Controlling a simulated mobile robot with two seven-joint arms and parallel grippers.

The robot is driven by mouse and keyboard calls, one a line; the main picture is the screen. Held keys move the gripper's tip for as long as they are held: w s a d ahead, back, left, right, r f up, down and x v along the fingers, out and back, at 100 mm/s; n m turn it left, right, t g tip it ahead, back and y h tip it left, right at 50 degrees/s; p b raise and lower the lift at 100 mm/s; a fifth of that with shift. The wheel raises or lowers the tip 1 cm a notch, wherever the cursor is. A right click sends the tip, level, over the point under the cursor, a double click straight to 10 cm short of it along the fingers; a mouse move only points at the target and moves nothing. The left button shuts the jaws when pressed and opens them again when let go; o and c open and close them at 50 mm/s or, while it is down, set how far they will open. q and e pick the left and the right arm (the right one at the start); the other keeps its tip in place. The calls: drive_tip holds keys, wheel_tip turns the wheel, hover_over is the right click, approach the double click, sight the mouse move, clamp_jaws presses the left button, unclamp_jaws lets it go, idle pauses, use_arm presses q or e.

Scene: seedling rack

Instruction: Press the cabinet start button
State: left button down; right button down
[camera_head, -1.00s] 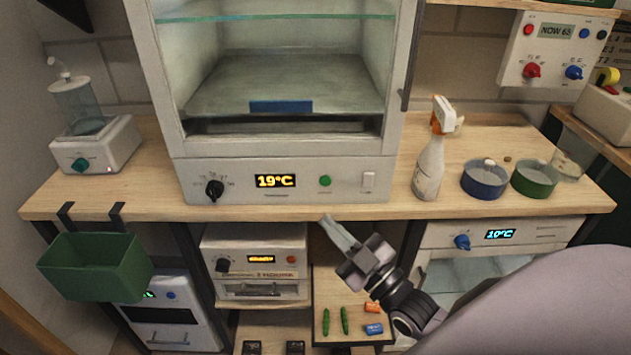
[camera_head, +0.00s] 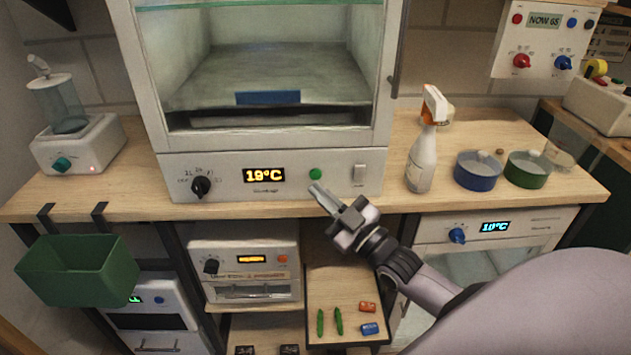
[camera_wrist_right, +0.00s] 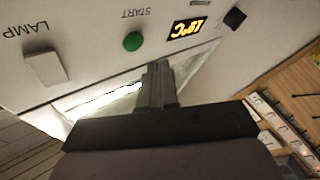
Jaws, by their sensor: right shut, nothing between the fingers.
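The cabinet (camera_head: 280,185) stands on the wooden bench, with a control panel along its lower front. The round green start button (camera_head: 316,174) is on that panel, right of the 19°C display (camera_head: 264,175). In the right wrist view the green button (camera_wrist_right: 133,41) sits below the upside-down word START. My right gripper (camera_head: 316,188) is shut and empty, its tip just below the button in the head view. In the right wrist view my right gripper (camera_wrist_right: 157,68) points at the panel near the button; whether it touches the panel cannot be told. My left gripper is not in view.
A white lamp switch (camera_head: 359,174) is right of the button and a black knob (camera_head: 201,187) is at the panel's left. A spray bottle (camera_head: 422,155) and blue dish (camera_head: 477,172) stand to the right. The bench edge runs below the panel.

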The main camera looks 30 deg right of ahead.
drive_tip(key=shift+w+d, duration=0.45)
drive_tip(key=shift+w, duration=0.25)
drive_tip(key=shift+w, duration=0.1)
idle(1.5)
drive_tip(key=shift+w+d, duration=0.2)
drive_tip(key=shift+w, duration=0.05)
drive_tip(key=shift+w+d+b, duration=0.2)
drive_tip(key=shift+w+b, duration=0.1)
drive_tip(key=shift+b, duration=0.05)
idle(0.7)
drive_tip(key=shift+s, duration=0.1)
drive_tip(key=shift+s+a+p, duration=0.4)
drive_tip(key=shift+s+p, duration=0.15)
drive_tip(key=shift+s, duration=0.05)
